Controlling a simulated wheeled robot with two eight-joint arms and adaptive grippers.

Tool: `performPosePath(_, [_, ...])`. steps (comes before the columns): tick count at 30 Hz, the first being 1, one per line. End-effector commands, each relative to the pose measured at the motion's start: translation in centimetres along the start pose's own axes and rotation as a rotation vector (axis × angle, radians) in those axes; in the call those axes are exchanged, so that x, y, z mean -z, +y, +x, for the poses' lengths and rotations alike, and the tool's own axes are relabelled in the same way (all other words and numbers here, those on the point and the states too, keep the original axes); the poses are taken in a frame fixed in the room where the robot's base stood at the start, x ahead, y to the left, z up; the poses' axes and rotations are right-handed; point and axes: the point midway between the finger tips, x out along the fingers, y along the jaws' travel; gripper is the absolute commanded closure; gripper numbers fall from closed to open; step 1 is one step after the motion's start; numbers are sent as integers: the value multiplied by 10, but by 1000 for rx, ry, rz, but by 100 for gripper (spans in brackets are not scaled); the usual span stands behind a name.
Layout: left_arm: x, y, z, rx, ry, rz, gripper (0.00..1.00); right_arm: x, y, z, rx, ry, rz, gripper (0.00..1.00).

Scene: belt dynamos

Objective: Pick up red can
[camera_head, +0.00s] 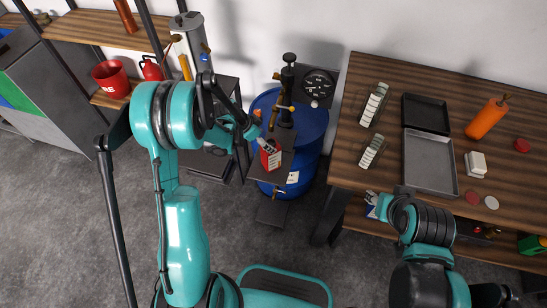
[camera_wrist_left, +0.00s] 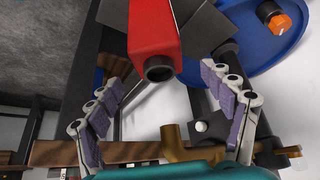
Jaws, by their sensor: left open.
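The red can (camera_head: 270,155) stands on a small dark shelf in front of a blue drum in the head view. In the left wrist view the red can (camera_wrist_left: 153,30) fills the top middle, with a round dark spout facing the camera. My left gripper (camera_head: 240,130) is just left of the can in the head view, partly hidden by its own wrist. In the wrist view my left gripper (camera_wrist_left: 165,105) is open and empty, its purple-padded fingers spread to either side below the can.
The blue drum (camera_head: 312,130) and a dark valve post (camera_head: 287,90) stand close behind the can. A wooden table (camera_head: 390,175) with trays and an orange bottle (camera_head: 487,118) is at right. Shelves with a red bucket (camera_head: 111,78) are at left.

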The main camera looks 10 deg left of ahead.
Motion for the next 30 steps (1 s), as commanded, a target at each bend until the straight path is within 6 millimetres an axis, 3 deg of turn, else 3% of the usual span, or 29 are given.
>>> performPosePath(12, [-6,2,53,1,0,0,19,-15,0,21,0,0,0,61])
performPosePath(19, [-5,2,54,2,0,-1,19,-14,0,20,0,0,0,61])
performPosePath(28, [-5,2,54,1,0,-1,98,-14,0,20,0,0,0,61])
performPosePath(30, [-5,2,53,1,0,-1,100,-14,0,20,0,0,0,61])
